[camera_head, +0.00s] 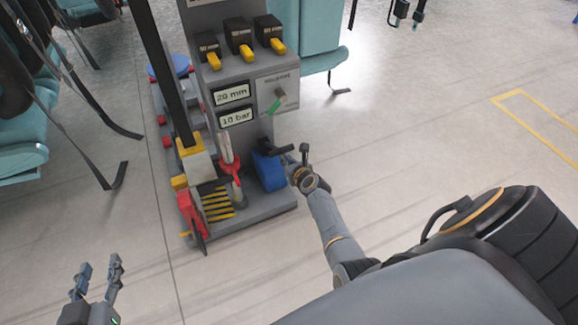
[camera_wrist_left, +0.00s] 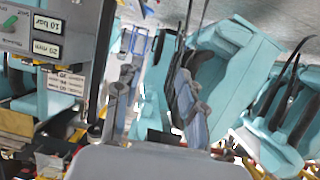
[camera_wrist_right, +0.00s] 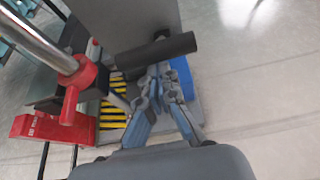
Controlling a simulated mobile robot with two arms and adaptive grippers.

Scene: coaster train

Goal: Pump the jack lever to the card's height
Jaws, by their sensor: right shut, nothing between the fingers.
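The jack lever appears as a black bar (camera_wrist_right: 155,55) in the right wrist view; a dark bar (camera_head: 270,152) shows above the blue block in the head view. My right gripper (camera_wrist_right: 160,72) is shut and empty, its fingertips close under the bar; contact is unclear. It also shows in the head view (camera_head: 292,158). The gauge display (camera_head: 231,94) reads about 20-something mm; the one below (camera_head: 236,117) reads 10 bar. A printed card (camera_wrist_left: 68,82) in the left wrist view is too small to read fully. My left gripper (camera_head: 98,270) is open and empty, low at left.
The grey console (camera_head: 235,75) has yellow-tipped levers (camera_head: 239,46) and a green-handled selector (camera_head: 275,104). A silver post with a red collar (camera_wrist_right: 82,75) stands beside the black bar. A red part (camera_head: 192,215) sits at the base.

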